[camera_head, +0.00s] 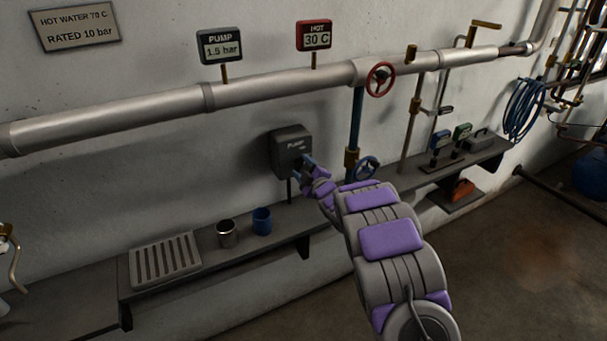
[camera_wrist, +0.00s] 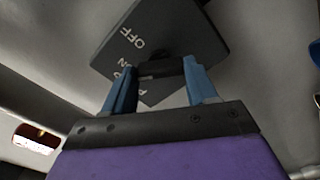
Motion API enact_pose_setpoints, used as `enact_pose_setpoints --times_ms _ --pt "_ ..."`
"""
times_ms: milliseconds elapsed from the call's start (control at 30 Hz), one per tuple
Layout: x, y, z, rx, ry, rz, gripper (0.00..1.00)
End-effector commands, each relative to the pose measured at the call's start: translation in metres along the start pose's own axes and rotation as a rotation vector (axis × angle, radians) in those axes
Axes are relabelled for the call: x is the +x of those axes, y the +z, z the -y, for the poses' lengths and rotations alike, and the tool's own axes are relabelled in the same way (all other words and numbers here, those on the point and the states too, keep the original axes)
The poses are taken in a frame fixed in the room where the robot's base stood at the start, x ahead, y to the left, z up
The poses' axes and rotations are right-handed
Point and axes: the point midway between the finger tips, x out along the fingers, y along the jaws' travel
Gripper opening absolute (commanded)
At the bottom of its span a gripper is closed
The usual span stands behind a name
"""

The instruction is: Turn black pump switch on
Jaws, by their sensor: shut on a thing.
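The black pump switch box (camera_head: 290,148), lettered PUMP, is mounted on the wall below the large pipe. In the wrist view the box (camera_wrist: 165,30) fills the upper middle, with OFF lettering and partly covered ON lettering. My gripper (camera_head: 308,166) is at the front of the box. In the wrist view its two blue fingers (camera_wrist: 160,80) are closed on the black switch knob (camera_wrist: 158,69). The fingers hide part of the lettering. I cannot tell the exact position the knob points to.
A PUMP gauge (camera_head: 219,46) reads 1.5 bar, and a HOT gauge (camera_head: 313,36) reads 30 C. A red valve wheel (camera_head: 380,79) and a blue valve wheel (camera_head: 367,168) are to the right. A metal cup (camera_head: 227,234) and blue cup (camera_head: 262,220) stand on the shelf below.

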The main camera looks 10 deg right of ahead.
Motion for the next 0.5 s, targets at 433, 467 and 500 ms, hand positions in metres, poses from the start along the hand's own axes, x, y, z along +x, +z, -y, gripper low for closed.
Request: enact_pose_setpoints --times_ms 433,467,500 --pt "-0.0001 0.0001 0.003 -0.067 -0.006 0.0 0.27" --pt "-0.0001 0.0 0.003 -0.067 -0.006 0.0 0.27" --pt "-0.0001 0.0 0.0031 -0.067 -0.006 0.0 0.27"
